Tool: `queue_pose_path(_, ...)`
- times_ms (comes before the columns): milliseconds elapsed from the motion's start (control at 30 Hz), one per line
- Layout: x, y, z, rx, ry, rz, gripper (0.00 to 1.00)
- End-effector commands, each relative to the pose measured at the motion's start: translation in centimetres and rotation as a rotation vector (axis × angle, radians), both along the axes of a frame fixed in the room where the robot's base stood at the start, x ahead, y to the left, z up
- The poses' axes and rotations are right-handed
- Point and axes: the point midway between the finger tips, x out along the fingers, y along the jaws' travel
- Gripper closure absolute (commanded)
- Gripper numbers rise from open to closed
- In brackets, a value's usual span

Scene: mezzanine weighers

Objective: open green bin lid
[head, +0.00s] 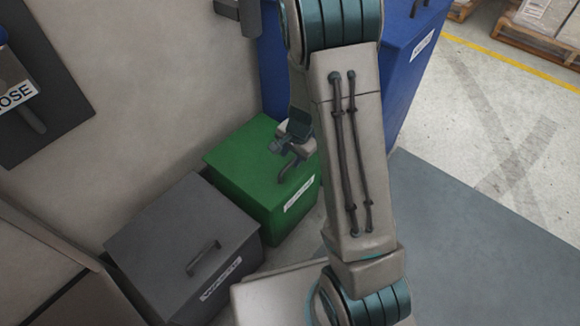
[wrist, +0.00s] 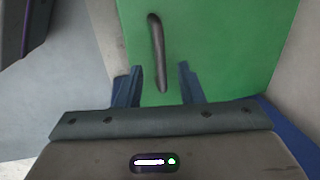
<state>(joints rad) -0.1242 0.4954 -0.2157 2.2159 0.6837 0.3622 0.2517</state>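The green bin (head: 240,192) stands against the wall between a grey bin and a blue bin, and its lid lies flat and closed. A dark bar handle (wrist: 157,50) is on the green lid in the wrist view. My gripper (head: 284,168) is over the lid in the head view, close to the handle. In the wrist view my gripper (wrist: 158,82) has its two fingers apart, with the near end of the handle between or just above them. I cannot tell whether they touch it. My arm hides part of the bin's right side.
A grey bin (head: 180,245) with a handle and label stands to the left. A blue bin (head: 400,75) stands behind on the right. A wall (head: 150,80) runs along the left. Open floor (head: 490,130) lies to the right, with pallets (head: 540,35) at the back.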

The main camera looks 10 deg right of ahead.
Motion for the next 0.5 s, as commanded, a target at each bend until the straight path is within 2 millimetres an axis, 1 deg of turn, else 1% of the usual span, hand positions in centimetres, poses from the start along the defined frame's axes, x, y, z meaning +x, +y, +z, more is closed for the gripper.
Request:
queue_pose_path(33,0.1,0.1,-1.4,0.000,0.002,0.000,0.66)
queue_pose_path(200,0.5,0.3,-3.0,0.000,0.000,0.001,0.66)
queue_pose_path(333,0.6,0.4,-3.5,0.000,0.000,0.001,0.66)
queue_pose_path(500,0.6,0.4,-3.5,0.000,0.000,0.001,0.66)
